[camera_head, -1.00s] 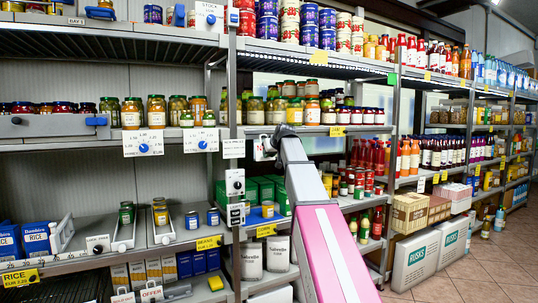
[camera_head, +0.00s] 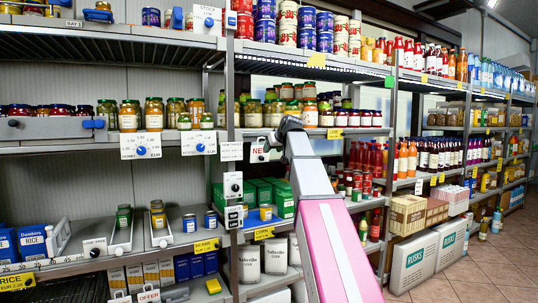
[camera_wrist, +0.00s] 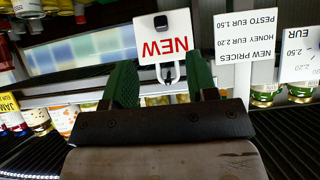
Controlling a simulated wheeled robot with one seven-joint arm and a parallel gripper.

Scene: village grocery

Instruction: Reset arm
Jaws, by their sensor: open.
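My arm reaches from the bottom of the head view up toward the shelf upright in the middle. My gripper shows in the wrist view (camera_wrist: 160,84), with its two green fingers spread apart and nothing held between them. I cannot tell the gap between sign and fingers. In the head view the sign (camera_head: 259,154) is partly visible beside my wrist, and the fingers are hidden there.
Shelves of jars (camera_head: 153,114), cans and bottles (camera_head: 405,159) surround the arm. A "NEW PRICES" sign (camera_wrist: 246,36) hangs close to the gripper.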

